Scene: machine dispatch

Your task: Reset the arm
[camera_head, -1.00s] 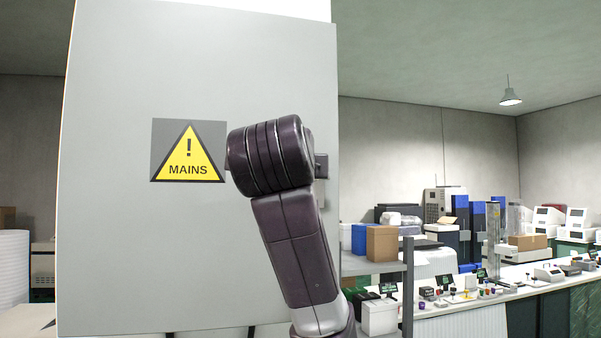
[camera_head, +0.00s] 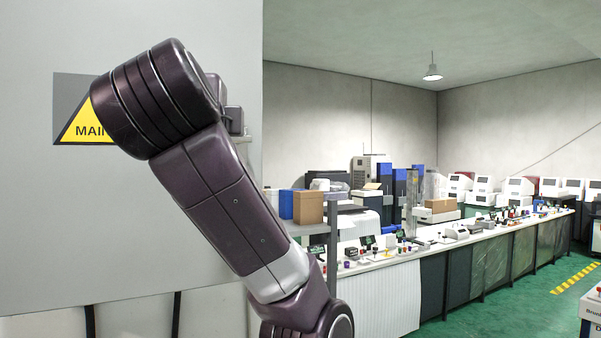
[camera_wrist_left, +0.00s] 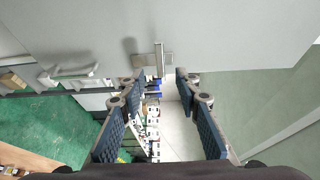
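A dark purple arm link of mine crosses the middle of the head view, from the bottom up to the left, in front of a large grey cabinet (camera_head: 60,230). The cabinet carries a yellow MAINS warning sign (camera_head: 75,122), partly covered by the arm. A small dark latch (camera_head: 235,120) shows at the cabinet's right edge, partly behind the arm. In the left wrist view my left gripper (camera_wrist_left: 157,78) is open, with nothing between its fingers. A metal handle (camera_wrist_left: 159,60) on a grey panel shows just beyond the fingertips; contact cannot be told. My right gripper is not in view.
A long bench (camera_head: 390,258) with several small devices runs along the right. A shelf holds a cardboard box (camera_head: 308,208) and a blue box (camera_head: 286,204). Green floor (camera_head: 480,315) lies open at the lower right, with a white machine (camera_head: 592,310) at the edge.

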